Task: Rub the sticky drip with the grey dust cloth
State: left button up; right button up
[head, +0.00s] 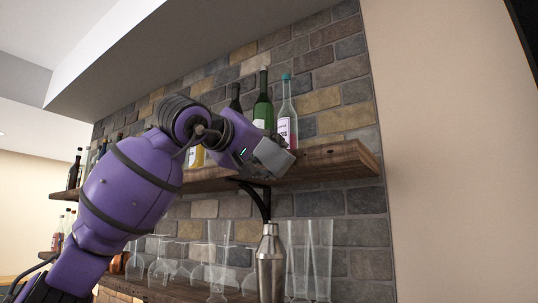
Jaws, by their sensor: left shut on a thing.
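My left gripper (262,149) reaches in from the left at the front of the upper wooden shelf (335,157). It is shut on a small grey piece, the grey dust cloth (273,158), which shows in front of the shelf's edge. The fingers are mostly hidden by the wrist and the cloth. I cannot tell whether the cloth touches the shelf. I cannot make out the sticky drip; it may be hidden behind the gripper or cloth. My right gripper is not in view.
On the upper shelf, a clear bottle with a blue cap (287,112) and a green bottle (263,108) stand just behind the gripper. Below are a metal shaker (270,265) and several clear glasses (321,262). The shelf's right end is bare.

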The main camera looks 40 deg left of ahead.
aim_at(284, 152)
pick_arm(q)
jog(key=shift+w+a, duration=0.15)
jog(key=shift+w, duration=1)
jog(key=shift+w+d, duration=0.15)
jog(key=shift+d, duration=1.6)
jog(key=shift+w+d, duration=0.15)
jog(key=shift+d, duration=0.75)
jog(key=shift+w+d, duration=0.15)
jog(key=shift+d, duration=0.7)
jog(key=shift+s+a, duration=0.2)
jog(key=shift+a, duration=1.6)
jog(key=shift+s+a, duration=0.2)
jog(key=shift+a, duration=1.6)
jog(key=shift+s, duration=0.1)
jog(key=shift+s+d, duration=0.25)
jog(key=shift+s, duration=1.2)
jog(key=shift+s+d, duration=0.2)
jog(key=shift+s, duration=1.2)
